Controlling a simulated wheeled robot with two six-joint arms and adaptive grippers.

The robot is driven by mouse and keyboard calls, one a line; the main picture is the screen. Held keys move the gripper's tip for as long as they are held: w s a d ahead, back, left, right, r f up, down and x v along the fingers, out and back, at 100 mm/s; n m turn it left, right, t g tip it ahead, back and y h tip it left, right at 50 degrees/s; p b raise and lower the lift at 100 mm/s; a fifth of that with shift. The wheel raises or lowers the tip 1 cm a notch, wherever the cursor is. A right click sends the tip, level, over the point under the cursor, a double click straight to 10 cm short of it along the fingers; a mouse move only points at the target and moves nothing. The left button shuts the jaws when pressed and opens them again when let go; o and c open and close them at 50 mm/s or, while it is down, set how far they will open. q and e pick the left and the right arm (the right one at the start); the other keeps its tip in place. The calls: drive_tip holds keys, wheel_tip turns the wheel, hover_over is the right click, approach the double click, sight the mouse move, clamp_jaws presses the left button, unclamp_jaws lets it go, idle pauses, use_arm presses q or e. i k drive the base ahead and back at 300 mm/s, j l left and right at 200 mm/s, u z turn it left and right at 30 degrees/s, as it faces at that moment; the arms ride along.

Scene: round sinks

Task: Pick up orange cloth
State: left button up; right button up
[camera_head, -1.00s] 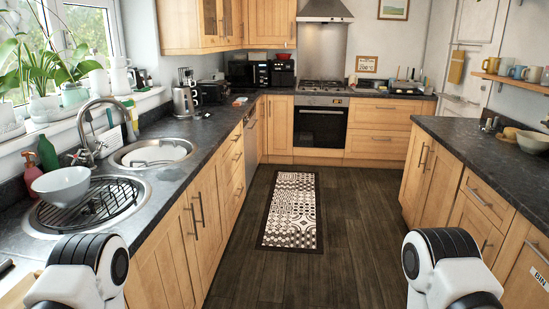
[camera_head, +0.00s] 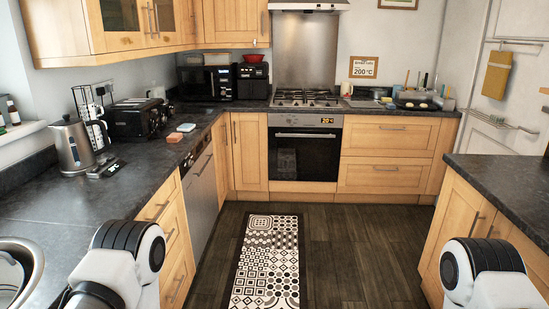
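A yellow-orange cloth (camera_head: 497,73) hangs flat on the pale door at the upper right. A small orange item (camera_head: 174,138) lies on the left counter beside a light blue one (camera_head: 186,127); I cannot tell whether it is a cloth or a sponge. White and black links of my two arms show at the bottom left and bottom right. Both grippers are out of the picture, far from these things as far as the view shows.
A grey kettle (camera_head: 72,146) and black toaster (camera_head: 138,118) stand on the left counter; a sink rim (camera_head: 22,262) is at the lower left. The right counter (camera_head: 512,190) juts in. Dark floor (camera_head: 360,260) and a patterned mat (camera_head: 266,262) lie clear between.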

sight(174, 137)
drive_tip(key=i+l+u, duration=0.2)
drive_tip(key=i+u, duration=0.25)
drive_tip(key=i, duration=0.3)
drive_tip(key=i+l+u, duration=0.5)
drive_tip(key=i, duration=0.2)
drive_tip(key=i+l+u, duration=0.45)
drive_tip(key=i+l, duration=0.2)
